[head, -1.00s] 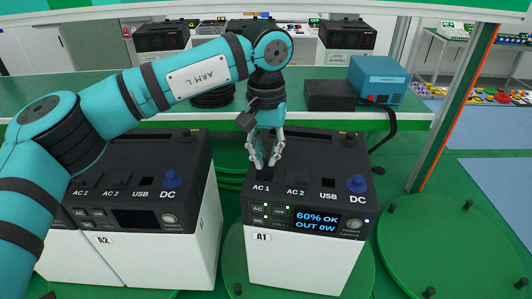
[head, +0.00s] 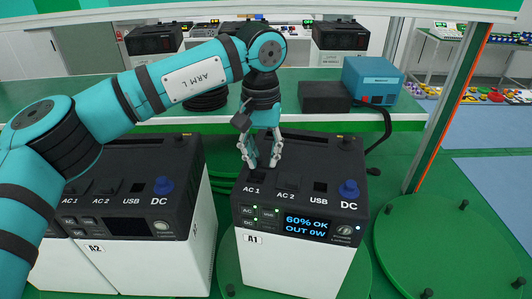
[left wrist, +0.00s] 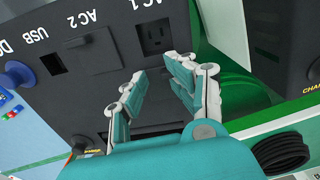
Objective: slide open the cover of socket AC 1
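Power station A1 (head: 295,260) stands upright with its black top facing up. In the left wrist view the AC 1 socket (left wrist: 155,38) shows its outlet slots uncovered, beside its label. I cannot clearly make out the AC 1 cover; the fingers hide part of the top behind the socket. The AC 2 socket (left wrist: 85,48) beside it is covered by a dark panel with a raised tab. My left gripper (head: 263,163) is over the top just behind the AC 1 label, fingers pointing down and parted. Nothing visible is between its fingertips (left wrist: 157,68). My right gripper is out of view.
The blue DC knob (head: 349,189) and USB port (head: 320,187) lie to the right on the same top. Station A2 (head: 165,270) stands close on the left. Behind are a green bench (head: 300,80), a dark box (head: 325,97) and a blue box (head: 375,80).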

